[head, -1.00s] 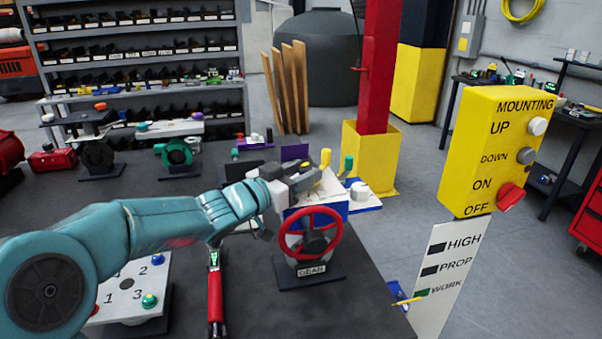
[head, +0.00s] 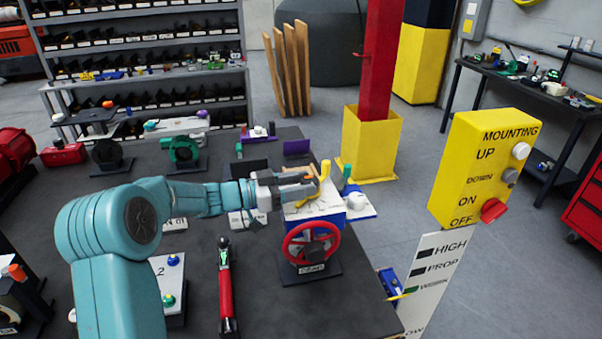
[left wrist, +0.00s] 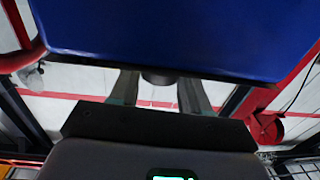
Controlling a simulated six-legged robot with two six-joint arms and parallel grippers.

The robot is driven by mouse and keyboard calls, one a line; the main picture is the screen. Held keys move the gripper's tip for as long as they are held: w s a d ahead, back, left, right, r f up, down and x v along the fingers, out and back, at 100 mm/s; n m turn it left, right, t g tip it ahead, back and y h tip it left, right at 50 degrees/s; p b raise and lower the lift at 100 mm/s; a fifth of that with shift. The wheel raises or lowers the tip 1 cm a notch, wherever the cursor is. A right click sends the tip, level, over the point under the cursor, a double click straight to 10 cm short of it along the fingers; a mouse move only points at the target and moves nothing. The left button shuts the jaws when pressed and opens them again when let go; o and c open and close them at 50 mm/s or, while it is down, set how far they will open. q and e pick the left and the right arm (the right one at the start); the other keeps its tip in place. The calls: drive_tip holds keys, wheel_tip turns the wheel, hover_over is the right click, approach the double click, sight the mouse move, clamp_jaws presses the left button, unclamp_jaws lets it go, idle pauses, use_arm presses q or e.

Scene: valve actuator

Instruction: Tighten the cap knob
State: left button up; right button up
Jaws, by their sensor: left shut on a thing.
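The valve actuator is a blue box with a light top (head: 318,210), standing behind a red handwheel (head: 310,244) on the dark table. My left gripper (head: 302,184) reaches in from the left at the top of the box. In the left wrist view the blue box (left wrist: 180,35) fills the top. A dark round knob (left wrist: 160,77), which looks like the cap knob, sits at its edge between the two fingers of my left gripper (left wrist: 158,90), which is shut on it. In the head view the gripper hides this knob. My right gripper is not in view.
A yellow lever (head: 324,170) stands right behind the gripper. A red tool (head: 226,295) lies on the table left of the handwheel. A yellow control box (head: 485,165) stands at right, above a white label panel (head: 432,280). A red post (head: 381,70) rises behind.

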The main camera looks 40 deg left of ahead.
use_arm(q)
drive_tip(key=shift+m+g+h+p, duration=0.3)
drive_tip(key=shift+h, duration=0.1)
drive_tip(key=o, duration=1.1)
drive_tip(key=shift+c, duration=0.2)
drive_tip(key=shift+a, duration=0.1)
